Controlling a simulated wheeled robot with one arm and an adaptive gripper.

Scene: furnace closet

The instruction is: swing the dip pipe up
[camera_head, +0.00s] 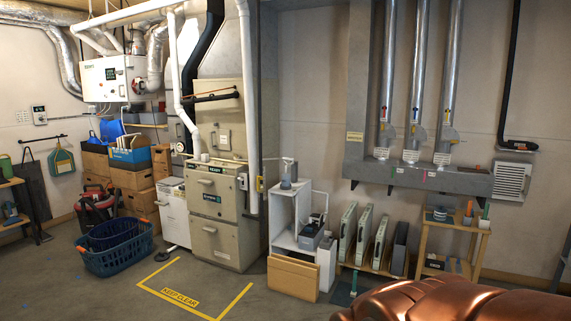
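No part is clearly marked as the dip pipe, and I cannot tell for certain which one it is. A thin white pipe (278,159) reaches out level over the top of a white open shelf unit (282,214), right of the furnace. A grey bottle-like vessel (286,183) stands on the unit under the pipe's end. Another thin white pipe (321,193) bends down at the unit's right side, above a white box (326,262). My gripper's fingers are not in view. A shiny copper-coloured shape, which may be part of my arm, fills the lower right corner.
The beige furnace (215,205) stands behind a yellow floor marking (222,317) reading "KEEP CLEAR". A brown panel (292,279) leans before the shelf unit. Upright filters (363,234) and a wooden stand (452,226) stand to the right. A blue basket (119,261) is at left. The middle floor is open.

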